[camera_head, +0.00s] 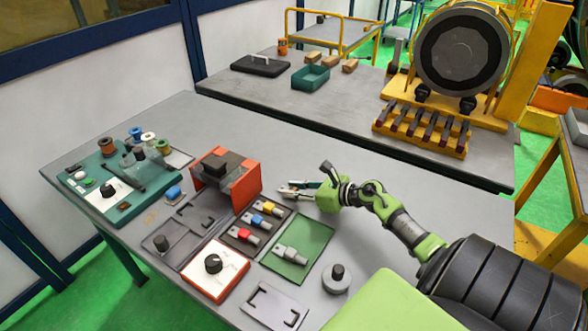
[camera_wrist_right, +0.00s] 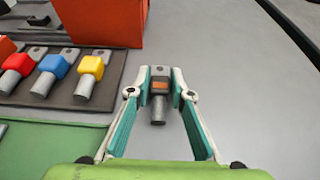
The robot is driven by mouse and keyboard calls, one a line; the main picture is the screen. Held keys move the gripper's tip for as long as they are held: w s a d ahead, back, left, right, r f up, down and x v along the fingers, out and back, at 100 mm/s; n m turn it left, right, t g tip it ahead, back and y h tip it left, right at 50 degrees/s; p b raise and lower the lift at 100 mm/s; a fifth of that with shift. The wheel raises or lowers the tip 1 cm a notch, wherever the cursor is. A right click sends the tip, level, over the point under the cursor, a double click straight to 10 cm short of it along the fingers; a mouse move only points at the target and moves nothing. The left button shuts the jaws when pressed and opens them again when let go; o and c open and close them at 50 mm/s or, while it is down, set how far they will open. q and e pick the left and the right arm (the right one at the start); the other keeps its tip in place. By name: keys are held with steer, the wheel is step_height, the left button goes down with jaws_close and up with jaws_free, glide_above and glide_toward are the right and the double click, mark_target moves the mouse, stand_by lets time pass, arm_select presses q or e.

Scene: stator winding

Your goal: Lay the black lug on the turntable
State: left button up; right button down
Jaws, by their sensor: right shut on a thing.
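My right gripper (camera_head: 289,188) reaches in from the right, above the bare grey table beside the orange-red box. In the right wrist view its fingertips (camera_wrist_right: 160,75) are shut on the black lug (camera_wrist_right: 158,101), with a grey barrel and a dark collar with an orange-brown patch. The lug's barrel points back toward my palm. In the head view the lug is too small to make out. A round grey disc with a dark knob (camera_head: 337,285), possibly the turntable, lies to the right of the green mat, nearer than my gripper. My left gripper is not in view.
A dark tray (camera_wrist_right: 60,104) holds red, blue and yellow lugs. A grey lug (camera_head: 291,253) lies on the green mat (camera_head: 312,236). The orange-red box (camera_head: 248,186) stands close left of my gripper. Bare table lies behind and right.

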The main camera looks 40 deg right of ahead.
steer(key=shift+r, duration=0.5)
steer(key=r, duration=0.2)
steer(key=shift+s+a+r, duration=0.2)
steer(key=shift+r, duration=0.2)
steer(key=s+a+r+n+g+y, duration=0.1)
steer(key=s+a+r, duration=0.3)
steer(key=a, duration=0.5)
steer(key=s+a+r+n+g+y+p, duration=0.1)
steer(key=s+a+r+n+g+y, duration=0.1)
steer(key=a+r, duration=0.5)
steer(key=s+a+r+n+g+y+p, duration=0.1)
steer(key=s+a+r+n+y, duration=0.3)
steer(key=s+a, duration=0.4)
steer(key=a+r+g, duration=0.1)
steer(key=a, duration=0.2)
steer(key=shift+a+r+n, duration=0.15)
steer(key=shift+a+n, duration=0.05)
steer(key=shift+n, duration=0.2)
steer(key=shift+s+f, duration=0.1)
steer(key=shift+f, duration=0.1)
